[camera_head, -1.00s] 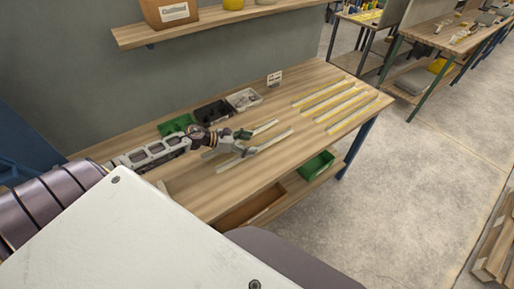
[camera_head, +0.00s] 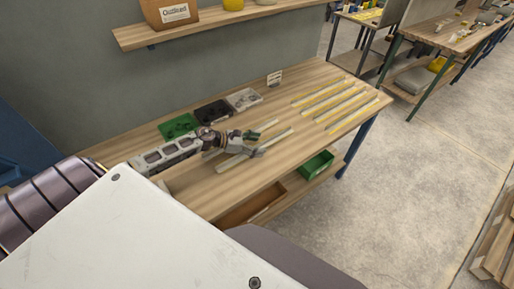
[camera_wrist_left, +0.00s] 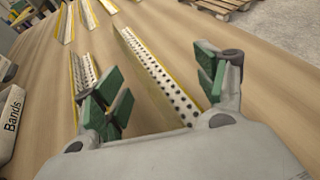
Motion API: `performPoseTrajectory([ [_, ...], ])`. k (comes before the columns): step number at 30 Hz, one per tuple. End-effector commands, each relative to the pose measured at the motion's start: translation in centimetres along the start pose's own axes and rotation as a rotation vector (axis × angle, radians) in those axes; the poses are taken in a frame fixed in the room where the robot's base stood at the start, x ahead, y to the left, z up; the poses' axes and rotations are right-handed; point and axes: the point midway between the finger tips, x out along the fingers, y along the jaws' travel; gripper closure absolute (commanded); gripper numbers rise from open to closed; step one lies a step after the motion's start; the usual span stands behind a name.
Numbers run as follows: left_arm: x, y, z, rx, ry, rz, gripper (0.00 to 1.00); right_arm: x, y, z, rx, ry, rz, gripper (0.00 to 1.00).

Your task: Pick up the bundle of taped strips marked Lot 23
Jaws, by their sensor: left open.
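Several thin strips with yellow edges lie on the wooden table. Two lie close to my left gripper (camera_head: 257,143): a longer near strip (camera_head: 275,137) and a shorter far strip (camera_head: 265,126). In the left wrist view, the left gripper (camera_wrist_left: 162,84) is open, with green pads on its fingers. A perforated strip (camera_wrist_left: 152,68) runs between the fingers, apart from the pads as far as I can tell. Another perforated strip (camera_wrist_left: 86,72) runs partly behind the left finger. I cannot read a Lot 23 mark on any strip. My right gripper is not in view.
Green (camera_head: 178,126), black (camera_head: 212,112) and grey (camera_head: 243,99) bins line the table's back. A small sign (camera_head: 274,79) stands behind them. More strips (camera_head: 340,106) lie at the right. A box with a label (camera_head: 168,12) sits on the wall shelf.

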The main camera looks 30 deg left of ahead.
Motion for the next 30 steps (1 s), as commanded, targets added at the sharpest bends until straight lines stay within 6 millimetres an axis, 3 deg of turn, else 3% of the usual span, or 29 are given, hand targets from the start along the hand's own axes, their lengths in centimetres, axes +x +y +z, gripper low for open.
performPoseTrajectory([
  [5,-0.01,0.00,0.01,0.000,0.000,0.000,0.28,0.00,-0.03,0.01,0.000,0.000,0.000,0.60],
  [21,-0.01,-0.10,-0.21,0.000,0.003,-0.002,0.95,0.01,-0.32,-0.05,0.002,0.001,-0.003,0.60],
  [30,-0.01,-0.21,-0.34,0.000,0.006,-0.004,0.95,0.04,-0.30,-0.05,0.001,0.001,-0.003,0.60],
])
